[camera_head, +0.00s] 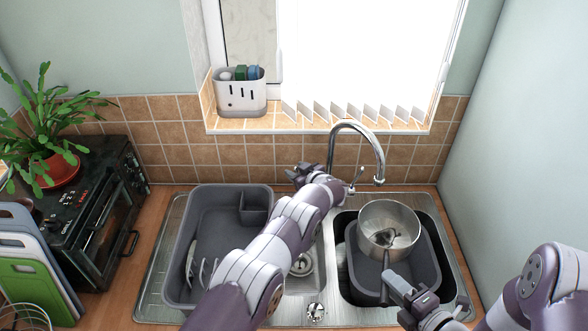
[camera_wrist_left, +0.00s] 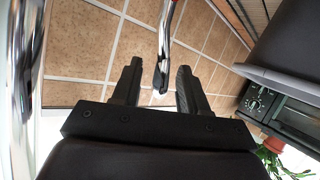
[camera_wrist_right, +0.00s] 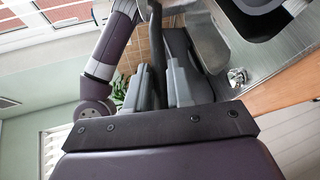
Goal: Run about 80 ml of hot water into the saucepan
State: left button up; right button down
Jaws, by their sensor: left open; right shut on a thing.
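The steel saucepan (camera_head: 375,218) is held upright over the right sink bowl, below the outlet of the chrome tap (camera_head: 378,160). No stream of water shows. A dark shape lies on the pan's floor; I cannot tell whether it is a reflection. My right gripper (camera_head: 398,283) is shut on the pan's handle (camera_wrist_right: 157,50); the pan also shows in the right wrist view (camera_wrist_right: 225,35). My left gripper (camera_head: 297,172) is open just left of the tap's base. In the left wrist view, a tap lever (camera_wrist_left: 163,70) with a red mark stands between the open fingers (camera_wrist_left: 158,88), apparently untouched.
A grey washing-up tub (camera_head: 205,220) fills the left bowl, and another grey tub (camera_head: 425,262) sits under the pan. A caddy (camera_head: 240,95) stands on the sill. A toaster oven (camera_head: 100,205) and plant (camera_head: 45,150) are left.

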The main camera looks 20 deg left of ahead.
pick_arm(q)
jog(key=shift+x, duration=1.05)
grip_shut()
jog(key=shift+s+d+r+t+y, duration=0.1)
jog(key=shift+s+d+t+y, duration=0.05)
jog(key=shift+s+t+y, duration=0.3)
jog(key=shift+s+d+f+n+t+y, duration=0.25)
jog(key=shift+s+n+t+y, duration=0.3)
jog(key=shift+s+t+y, duration=0.2)
jog(key=shift+s+d+f+n+t+y, duration=0.25)
jog(key=shift+s+n+t+y, duration=0.35)
jog(key=shift+s, duration=0.2)
jog(key=shift+s+d+f+n+t+y, duration=0.15)
jog(key=shift+s+d+n+t+y, duration=0.1)
jog(key=shift+s+n+t+y, duration=0.45)
jog(key=shift+s, duration=0.15)
